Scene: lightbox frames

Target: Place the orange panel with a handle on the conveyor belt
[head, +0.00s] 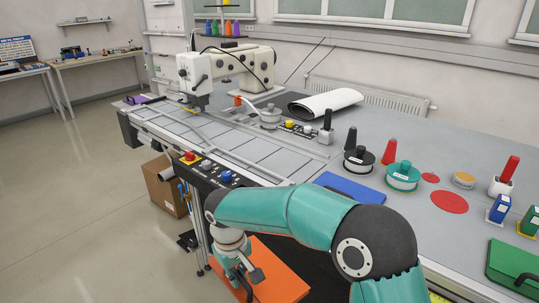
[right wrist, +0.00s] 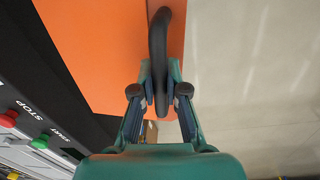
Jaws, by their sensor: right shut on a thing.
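The orange panel (head: 280,272) is low at the bottom middle of the head view, in front of the table and below the conveyor's front side. It also fills the upper left of the right wrist view (right wrist: 95,45). Its black curved handle (right wrist: 158,40) is at the panel's edge. My right gripper (right wrist: 160,92) is shut on this handle; in the head view the gripper (head: 243,280) is partly covered by my arm. The conveyor belt (head: 215,135), grey and segmented, runs along the table's left side; its visible top looks mostly bare. My left gripper is not seen.
A control strip with a red button (head: 190,156) and several knobs edges the conveyor. A white sewing-like machine (head: 230,68) stands over its far end. A cardboard box (head: 163,187) is on the floor beside it. Spools and a blue mat (head: 350,187) lie right of the belt.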

